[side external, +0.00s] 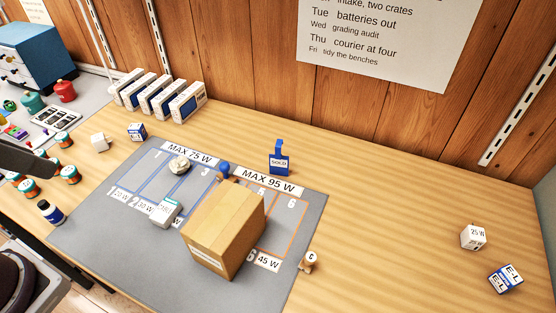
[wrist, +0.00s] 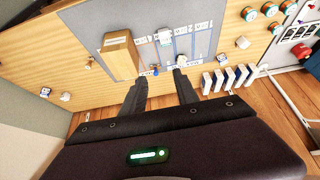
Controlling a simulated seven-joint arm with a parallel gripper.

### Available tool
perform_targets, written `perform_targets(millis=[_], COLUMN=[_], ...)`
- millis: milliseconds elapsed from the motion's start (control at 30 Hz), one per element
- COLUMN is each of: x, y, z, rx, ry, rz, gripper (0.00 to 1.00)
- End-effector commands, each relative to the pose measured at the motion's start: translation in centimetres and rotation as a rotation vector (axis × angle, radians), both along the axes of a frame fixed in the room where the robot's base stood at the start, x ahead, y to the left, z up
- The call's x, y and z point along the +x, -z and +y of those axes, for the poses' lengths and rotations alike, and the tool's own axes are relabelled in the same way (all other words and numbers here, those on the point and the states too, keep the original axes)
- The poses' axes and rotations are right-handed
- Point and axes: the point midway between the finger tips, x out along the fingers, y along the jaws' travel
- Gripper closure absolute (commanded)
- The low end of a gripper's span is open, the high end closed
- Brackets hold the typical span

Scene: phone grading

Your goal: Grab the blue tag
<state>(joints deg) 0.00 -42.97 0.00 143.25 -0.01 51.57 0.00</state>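The blue tag (side external: 279,163), marked SOLD, stands upright on the wooden bench just behind the grey mat in the side view, near the MAX 95 W label. I cannot make it out in the wrist view, where a finger may cover it. My gripper (wrist: 161,77) shows in the wrist view with its two dark fingers spread apart and nothing between them. It is open and apart from the tag. A smaller blue peg-like piece (side external: 223,170) stands left of the tag, behind the cardboard box; a small blue piece (wrist: 155,71) shows between the fingertips' directions.
A cardboard box (side external: 225,228) stands on the grey mat (side external: 120,251), in front of the tag. A white charger block (side external: 166,211) and a pale round object (side external: 179,164) are left of it. Several white boxes (side external: 186,101) line the wall.

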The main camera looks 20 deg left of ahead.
Motion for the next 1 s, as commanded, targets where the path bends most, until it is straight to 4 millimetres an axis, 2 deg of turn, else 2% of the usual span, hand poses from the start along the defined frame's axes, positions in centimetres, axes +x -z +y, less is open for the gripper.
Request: perform_targets(millis=[100, 167, 433, 533, 567, 667, 767, 800, 867, 900, 967, 1000], x=[0.0, 0.0, 0.1, 1.6, 2.5, 7.1, 12.8, 15.2, 18.8, 21.2, 24.7, 26.9], y=[0.0, 0.0, 0.0, -0.4, -0.5, -0.6, 0.5, 1.3, 3.1, 4.6, 7.2, 9.1], z=[0.0, 0.0, -0.1, -0.9, -1.5, -3.9, -6.5, -7.4, -8.8, -9.5, -10.5, -11.1], rx=[0.000, 0.000, -0.003, -0.050, -0.079, -0.218, -0.385, -0.457, -0.566, -0.642, -0.757, -0.835], ry=[0.000, 0.000, -0.002, -0.030, -0.046, -0.132, -0.243, -0.295, -0.380, -0.441, -0.541, -0.611], rz=[0.000, 0.000, 0.003, 0.052, 0.080, 0.205, 0.347, 0.406, 0.499, 0.561, 0.655, 0.718], gripper=[0.64, 0.70, 0.70, 0.70, 0.70, 0.70, 0.70, 0.70, 0.70, 0.70, 0.70, 0.70])
